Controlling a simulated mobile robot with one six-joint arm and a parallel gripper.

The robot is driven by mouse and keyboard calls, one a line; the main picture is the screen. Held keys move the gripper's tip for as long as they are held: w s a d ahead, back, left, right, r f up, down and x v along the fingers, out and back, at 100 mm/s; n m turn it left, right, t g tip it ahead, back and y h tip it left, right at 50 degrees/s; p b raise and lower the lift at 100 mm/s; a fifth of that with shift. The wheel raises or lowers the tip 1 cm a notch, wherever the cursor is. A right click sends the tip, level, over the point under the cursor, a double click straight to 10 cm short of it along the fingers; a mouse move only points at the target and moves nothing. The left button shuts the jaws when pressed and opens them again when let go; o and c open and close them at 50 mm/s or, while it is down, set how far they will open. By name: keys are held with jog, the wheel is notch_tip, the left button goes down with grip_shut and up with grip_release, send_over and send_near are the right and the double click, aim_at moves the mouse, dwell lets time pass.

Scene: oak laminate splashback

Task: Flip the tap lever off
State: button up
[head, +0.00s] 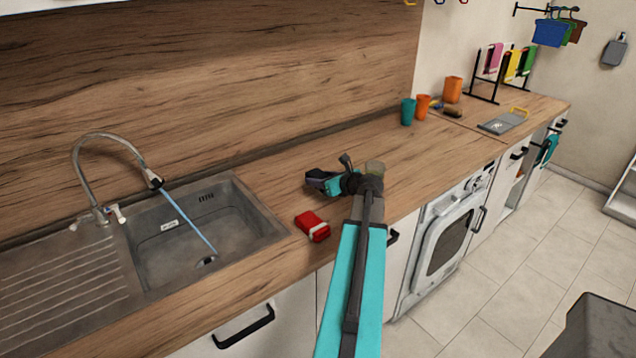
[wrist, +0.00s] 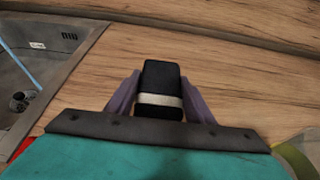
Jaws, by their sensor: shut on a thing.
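The tap (head: 90,152) is a tall curved metal spout at the back left of the sink. Its small lever (head: 118,213) sits at the base, with a bit of red on it. A blue stream of water (head: 188,218) runs from the spout to the drain; the stream also shows in the wrist view (wrist: 20,65). My gripper (head: 322,182) is over the counter, right of the sink and well away from the tap. In the wrist view my gripper (wrist: 160,88) is shut on a black block with a pale band (wrist: 160,80).
A red block with a pale band (head: 312,226) lies on the counter (head: 262,192) between sink and arm. A teal cup (head: 408,111) and orange cups (head: 423,107) stand at the back right. The drainboard (head: 62,275) left of the sink (head: 255,225) is clear.

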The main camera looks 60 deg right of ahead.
jog(key=shift+w+d, duration=0.6)
jog(key=shift+w, duration=0.1)
jog(key=shift+w+d, duration=0.1)
jog(key=shift+w+d, duration=0.15)
jog(key=shift+w, duration=0.05)
jog(key=shift+w+f+p, duration=0.1)
jog(key=shift+f+p, duration=0.15)
jog(key=shift+p, duration=0.1)
jog(key=shift+f+p, duration=0.4)
jog(key=shift+f, duration=1.25)
jog(key=shift+f, duration=0.1)
jog(key=o, duration=1.1)
jog(key=shift+o, duration=0.2)
